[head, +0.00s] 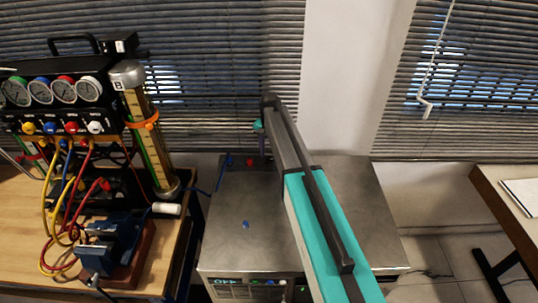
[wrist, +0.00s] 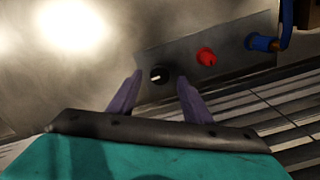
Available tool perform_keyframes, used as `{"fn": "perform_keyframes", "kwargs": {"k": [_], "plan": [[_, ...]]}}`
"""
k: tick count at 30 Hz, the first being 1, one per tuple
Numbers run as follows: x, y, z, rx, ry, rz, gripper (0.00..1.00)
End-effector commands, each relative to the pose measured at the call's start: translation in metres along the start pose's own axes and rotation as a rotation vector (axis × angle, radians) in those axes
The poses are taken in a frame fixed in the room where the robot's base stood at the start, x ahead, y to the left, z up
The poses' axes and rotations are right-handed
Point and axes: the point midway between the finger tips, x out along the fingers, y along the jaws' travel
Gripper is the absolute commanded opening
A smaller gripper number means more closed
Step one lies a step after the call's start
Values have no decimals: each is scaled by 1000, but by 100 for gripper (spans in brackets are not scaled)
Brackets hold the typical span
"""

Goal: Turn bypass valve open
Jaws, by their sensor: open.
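A small round black knob (wrist: 156,78) with a pale mark sits on a grey panel (wrist: 225,55) in the wrist view. A red knob (wrist: 206,57) is to its right, and a blue fitting (wrist: 262,43) is further right. No label is readable, so I cannot tell which is the bypass valve. My gripper (wrist: 160,73) is open, its two purple fingers on either side of the black knob in the picture; contact cannot be told.
The steel cabinet top (head: 225,225) is mostly bare, with a small blue spot (head: 246,224). A wooden bench (head: 30,220) at left carries a gauge rig (head: 65,125), hoses and a blue vise (head: 110,240). Window blinds (head: 215,60) stand close behind. Another table (head: 515,195) is at right.

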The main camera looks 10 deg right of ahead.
Motion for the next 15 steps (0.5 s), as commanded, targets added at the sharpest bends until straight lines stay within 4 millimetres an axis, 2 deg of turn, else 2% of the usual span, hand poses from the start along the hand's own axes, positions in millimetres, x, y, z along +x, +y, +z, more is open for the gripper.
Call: {"fn": "perform_keyframes", "kwargs": {"k": [6,15], "plan": [[15,0,0,0,0,0,45],[20,0,0,1,1,-1,45]]}}
